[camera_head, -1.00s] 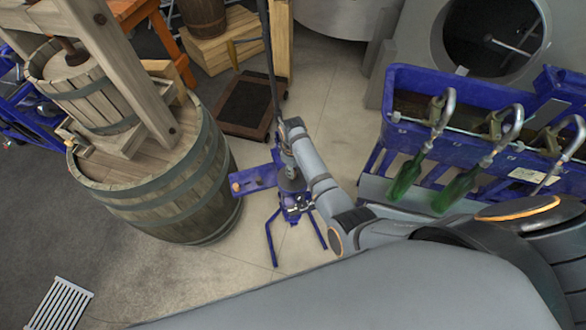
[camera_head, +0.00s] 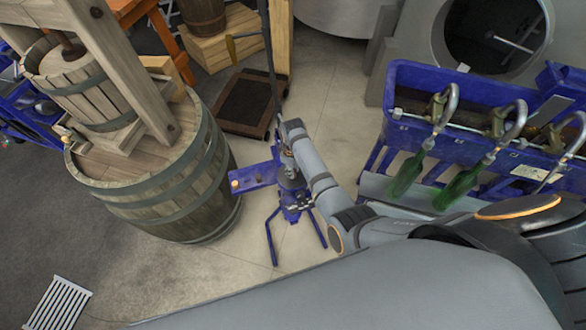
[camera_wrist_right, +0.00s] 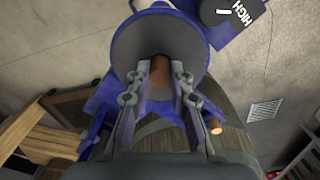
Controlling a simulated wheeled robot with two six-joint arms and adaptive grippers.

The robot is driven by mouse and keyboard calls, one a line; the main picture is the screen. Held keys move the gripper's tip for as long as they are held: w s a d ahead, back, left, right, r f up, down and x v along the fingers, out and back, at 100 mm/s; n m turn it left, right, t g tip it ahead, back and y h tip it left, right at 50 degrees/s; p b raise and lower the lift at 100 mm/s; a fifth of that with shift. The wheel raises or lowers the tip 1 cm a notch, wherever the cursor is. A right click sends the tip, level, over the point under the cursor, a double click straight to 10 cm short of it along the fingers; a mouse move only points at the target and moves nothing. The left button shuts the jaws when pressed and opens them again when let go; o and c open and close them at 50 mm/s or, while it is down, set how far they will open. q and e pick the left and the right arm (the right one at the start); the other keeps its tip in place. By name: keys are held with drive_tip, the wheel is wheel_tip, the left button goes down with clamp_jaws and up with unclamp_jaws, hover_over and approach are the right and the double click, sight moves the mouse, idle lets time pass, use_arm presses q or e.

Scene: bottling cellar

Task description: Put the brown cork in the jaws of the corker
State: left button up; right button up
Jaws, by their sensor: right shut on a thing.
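The blue corker (camera_head: 291,203) stands on thin legs on the floor, in the middle of the head view. My right gripper (camera_head: 289,168) is at its upper part, partly hidden by my arm. In the right wrist view my right gripper (camera_wrist_right: 161,82) is shut on the brown cork (camera_wrist_right: 160,70), which stands between its fingertips. The cork is in front of a round grey part of the corker (camera_wrist_right: 135,45); I cannot tell whether they touch. The corker's jaws are not clearly seen. My left gripper is out of view.
A lighter cork (camera_wrist_right: 215,127) lies on the corker's blue side shelf (camera_head: 262,175). A large barrel (camera_head: 170,200) stands close on the left. A blue filler (camera_head: 440,120) with green bottles (camera_head: 407,178) stands on the right. A floor grate (camera_head: 58,303) lies lower left.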

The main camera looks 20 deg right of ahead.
drive_tip(key=o, duration=0.8)
drive_tip(key=shift+c, duration=0.2)
wheel_tip(320, 180, up, 8)
drive_tip(key=shift+f, duration=0.25)
